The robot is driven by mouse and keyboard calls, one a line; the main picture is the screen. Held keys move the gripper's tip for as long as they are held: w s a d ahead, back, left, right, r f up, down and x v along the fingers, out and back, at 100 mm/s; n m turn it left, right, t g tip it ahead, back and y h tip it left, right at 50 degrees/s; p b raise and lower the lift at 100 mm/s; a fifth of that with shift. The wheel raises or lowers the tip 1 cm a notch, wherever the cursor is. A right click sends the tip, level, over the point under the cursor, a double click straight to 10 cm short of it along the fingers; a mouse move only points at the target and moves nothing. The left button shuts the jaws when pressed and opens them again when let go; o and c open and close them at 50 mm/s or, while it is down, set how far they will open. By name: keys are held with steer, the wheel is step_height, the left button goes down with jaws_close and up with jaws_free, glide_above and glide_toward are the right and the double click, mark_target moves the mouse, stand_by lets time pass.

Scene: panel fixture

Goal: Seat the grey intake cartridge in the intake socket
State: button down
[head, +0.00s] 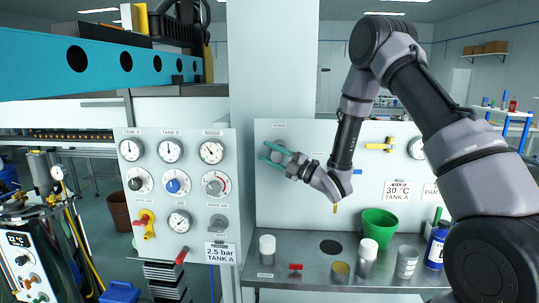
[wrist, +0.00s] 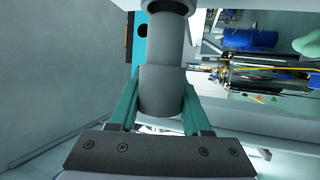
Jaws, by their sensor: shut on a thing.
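My gripper (head: 266,151) is at the upper left of the white back panel (head: 330,212), with its two teal fingers pointing left. It is shut on the grey cartridge (head: 279,147). In the wrist view the grey cartridge (wrist: 162,88) is a stepped cylinder between the fingers of my gripper (wrist: 160,100), with a thicker near part and a narrower far part. A small label that I cannot read for sure sits just above the gripper on the panel. I cannot make out the intake socket; whether the cartridge touches it cannot be told.
A gauge panel (head: 195,188) with dials and knobs stands at the left, beside a white pillar (head: 272,70). A steel shelf (head: 300,273) below carries a green bucket (head: 379,223), a blue bottle (head: 436,246) and several cups. A yellow-handled valve (head: 379,146) is on the back panel.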

steer(key=shift+w+d, duration=0.1)
steer(key=shift+w, duration=2.15)
steer(key=shift+c, duration=1.4)
jaws_free()
